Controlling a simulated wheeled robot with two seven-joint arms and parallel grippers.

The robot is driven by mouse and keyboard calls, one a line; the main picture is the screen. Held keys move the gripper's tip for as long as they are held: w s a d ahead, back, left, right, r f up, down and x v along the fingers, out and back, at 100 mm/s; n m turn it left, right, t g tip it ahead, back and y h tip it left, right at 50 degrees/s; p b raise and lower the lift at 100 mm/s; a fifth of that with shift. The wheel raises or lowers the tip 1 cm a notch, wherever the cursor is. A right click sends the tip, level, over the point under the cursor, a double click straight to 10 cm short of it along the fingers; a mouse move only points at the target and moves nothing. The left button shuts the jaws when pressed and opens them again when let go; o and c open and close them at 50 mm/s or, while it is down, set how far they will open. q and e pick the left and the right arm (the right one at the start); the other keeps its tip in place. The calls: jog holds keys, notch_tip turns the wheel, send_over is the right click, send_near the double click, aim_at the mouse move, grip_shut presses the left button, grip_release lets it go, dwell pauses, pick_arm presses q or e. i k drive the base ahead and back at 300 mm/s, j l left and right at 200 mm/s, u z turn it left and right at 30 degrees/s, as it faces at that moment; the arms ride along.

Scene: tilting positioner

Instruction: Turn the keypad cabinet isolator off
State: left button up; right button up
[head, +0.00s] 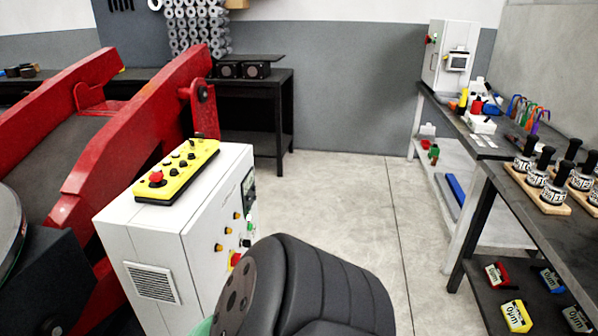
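A white cabinet (150,235) stands on the floor at the left centre. Its right-hand face carries a dark panel (249,190), several orange buttons and a red-and-yellow switch (235,260), low down and partly hidden by my dark arm link. I cannot tell the switch's position or whether the panel is a keypad. A second, smaller light cabinet (447,52) stands on the far right bench, with a small screen (457,61) and a red knob (428,39) on its left side. I cannot tell which is the keypad cabinet. Neither gripper shows.
A yellow control box (178,170) with a red button lies on the white cabinet. The red positioner frame (130,120) stands at its left. Right benches (500,160) hold tools and several black-handled gauges. The concrete floor (345,200) between is clear.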

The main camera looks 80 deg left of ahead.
aim_at(235, 258)
jog(key=u, duration=5.25)
jog(key=z, duration=2.05)
jog(key=l+z, duration=0.45)
jog(key=l, duration=0.65)
